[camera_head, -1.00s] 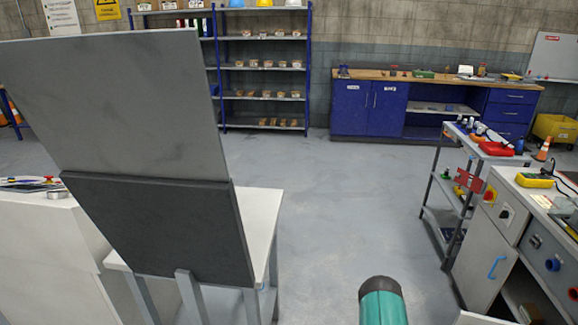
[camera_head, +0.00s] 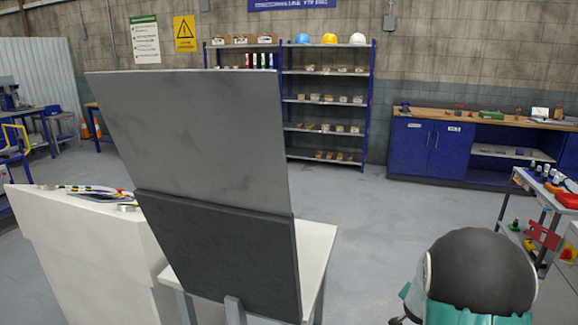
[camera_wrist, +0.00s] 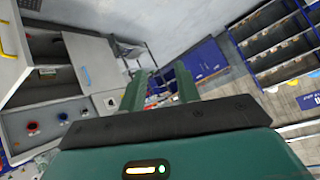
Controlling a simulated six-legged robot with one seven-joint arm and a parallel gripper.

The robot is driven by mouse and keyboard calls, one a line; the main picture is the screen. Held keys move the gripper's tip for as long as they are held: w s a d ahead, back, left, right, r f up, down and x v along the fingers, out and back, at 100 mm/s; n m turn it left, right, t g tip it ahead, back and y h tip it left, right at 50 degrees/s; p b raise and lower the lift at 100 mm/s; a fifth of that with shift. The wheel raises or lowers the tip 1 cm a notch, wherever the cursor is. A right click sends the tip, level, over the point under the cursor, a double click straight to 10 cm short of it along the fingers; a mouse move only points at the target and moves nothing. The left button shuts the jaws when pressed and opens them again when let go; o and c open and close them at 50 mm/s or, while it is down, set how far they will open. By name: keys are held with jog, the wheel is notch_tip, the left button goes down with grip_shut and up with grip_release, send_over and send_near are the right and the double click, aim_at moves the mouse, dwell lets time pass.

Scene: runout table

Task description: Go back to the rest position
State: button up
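My gripper (camera_wrist: 159,84) shows in the wrist view, with two green fingers standing apart and nothing held between them. Only the distant room shows in the gap. In the head view, a teal and black part of my arm fills the lower right; the fingers are not visible there. The task names no object to handle.
A large grey panel (camera_head: 200,130) stands on a white table (camera_head: 318,245) close in front. A white cabinet (camera_head: 85,250) is at left. Blue shelving (camera_head: 371,110) and a blue workbench (camera_head: 430,150) stand at the back. A tool cart (camera_head: 530,185) is at right. Open floor lies between.

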jog(key=s+a+r+n+y, duration=0.3)
jog(key=s+a+r, duration=0.2)
jog(key=a+r, duration=0.4)
jog(key=s+a+r+n+y, duration=0.25)
jog(key=s+a+r, duration=0.25)
jog(key=a+r, duration=0.4)
jog(key=s+a+r+n+g, duration=0.1)
jog(key=s+a+n, duration=0.2)
jog(key=s, duration=0.6)
jog(key=s+a+r+n+g, duration=0.1)
jog(key=s+a+r+n, duration=0.1)
jog(key=s+a, duration=0.4)
jog(key=s+n, duration=0.1)
jog(key=s, duration=0.3)
jog(key=shift+s+a+r+g, duration=0.2)
jog(key=shift+a+r+g, duration=0.05)
jog(key=shift+a+g, duration=0.1)
jog(key=shift+d+y, duration=0.15)
jog(key=shift+y, duration=0.1)
